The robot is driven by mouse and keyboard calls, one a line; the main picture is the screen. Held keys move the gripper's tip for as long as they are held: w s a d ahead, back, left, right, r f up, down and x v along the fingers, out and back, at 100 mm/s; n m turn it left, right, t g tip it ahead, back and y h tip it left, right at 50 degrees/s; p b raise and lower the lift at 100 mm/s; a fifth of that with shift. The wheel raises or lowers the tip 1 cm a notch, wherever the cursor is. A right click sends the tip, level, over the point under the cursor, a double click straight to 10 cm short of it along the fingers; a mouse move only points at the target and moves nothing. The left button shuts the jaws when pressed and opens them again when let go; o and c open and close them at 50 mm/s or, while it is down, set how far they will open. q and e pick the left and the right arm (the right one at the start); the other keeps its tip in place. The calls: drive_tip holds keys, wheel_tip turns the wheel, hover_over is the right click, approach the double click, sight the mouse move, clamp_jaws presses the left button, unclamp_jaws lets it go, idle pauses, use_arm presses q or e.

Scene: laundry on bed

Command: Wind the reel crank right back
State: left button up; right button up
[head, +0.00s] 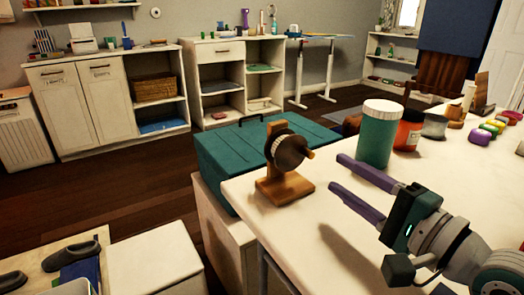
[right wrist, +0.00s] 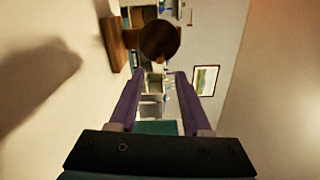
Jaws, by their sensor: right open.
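The reel (head: 287,150) is a dark round drum with a pale rim on a wooden stand (head: 284,191) at the white table's left corner. A short wooden crank knob (head: 310,154) sticks out from its near face, toward the right. My right gripper (head: 342,172) is open and empty, to the right of the reel and apart from it. In the right wrist view, the reel (right wrist: 160,41) shows beyond the purple fingers (right wrist: 147,88), partly dark. The left gripper is not in view.
A teal jar (head: 376,138) and an orange jar (head: 408,132) stand behind my right gripper on the white table (head: 330,240). A teal chest (head: 230,160) is left of the table. Several small coloured items lie at the far right. The tabletop in front of the reel is clear.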

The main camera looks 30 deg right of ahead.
drive_tip(key=shift+s+d, duration=0.1)
drive_tip(key=shift+s, duration=1.4)
drive_tip(key=shift+a+r+p, duration=0.25)
drive_tip(key=shift+a+p, duration=0.05)
drive_tip(key=shift+p, duration=0.15)
drive_tip(key=s+a+r+n+g+y+p, duration=0.1)
drive_tip(key=a+r+n+g+y+p, duration=0.15)
drive_tip(key=a+p, duration=0.2)
drive_tip(key=a+r+n+g+y+p, duration=0.1)
drive_tip(key=a+r+n+g+p, duration=0.15)
drive_tip(key=a+n, duration=0.2)
drive_tip(key=s+a+r+n+g+h+p, duration=0.2)
drive_tip(key=s+a+r+n+g+p, duration=0.35)
drive_tip(key=s+r+n+p, duration=0.5)
drive_tip(key=s+d+r+n+g+h+p, duration=0.3)
drive_tip(key=s+d+r+g+p, duration=0.15)
drive_tip(key=r+p, duration=0.55)
wheel_tip(320, 180, up, 34)
drive_tip(key=p, duration=3.5)
drive_tip(key=shift+s+a+t+p, duration=0.2)
drive_tip(key=shift+a+t+p, duration=0.1)
drive_tip(key=shift+a+p, duration=0.1)
